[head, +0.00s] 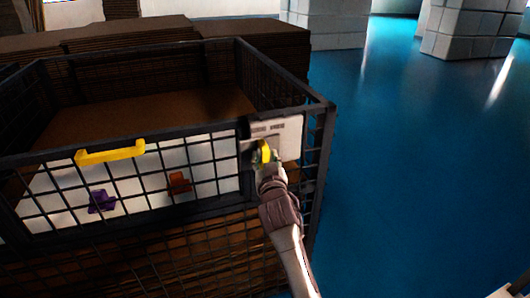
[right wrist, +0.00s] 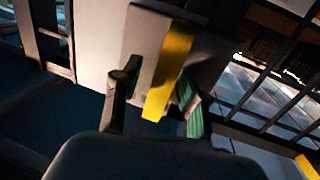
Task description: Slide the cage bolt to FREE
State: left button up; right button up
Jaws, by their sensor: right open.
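The cage bolt shows as a yellow tab (head: 265,150) at a pale plate (head: 288,132) on the cage's front right corner. In the right wrist view the yellow tab (right wrist: 172,70) is a long flat strip in front of a grey block. My right gripper (head: 262,158) is at the tab; its open fingers (right wrist: 156,100) stand on either side of the strip. I cannot tell whether a finger touches it. The markings on the plate are too small to read, and the gripper hides part of the bolt. My left gripper is not in view.
The dark wire cage (head: 325,108) has a front panel with a yellow handle (head: 110,152). Behind its mesh are a purple object (head: 101,202) and an orange-brown object (head: 179,183). Stacked brown sheets (head: 130,40) stand behind.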

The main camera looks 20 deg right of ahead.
jog(key=shift+s+a+r, duration=0.15)
jog(key=shift+s+r, duration=0.15)
jog(key=shift+s, duration=0.1)
jog(key=shift+c, duration=0.3)
jog(key=shift+s, duration=0.1)
jog(key=shift+c, duration=2.6)
grip_shut()
jog(key=d+p, duration=0.2)
jog(key=d, duration=0.4)
jog(key=shift+w, duration=0.2)
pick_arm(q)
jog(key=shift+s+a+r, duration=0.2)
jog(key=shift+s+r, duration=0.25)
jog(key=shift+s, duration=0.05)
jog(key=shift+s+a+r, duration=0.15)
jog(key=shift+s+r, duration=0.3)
pick_arm(e)
jog(key=shift+a, duration=0.1)
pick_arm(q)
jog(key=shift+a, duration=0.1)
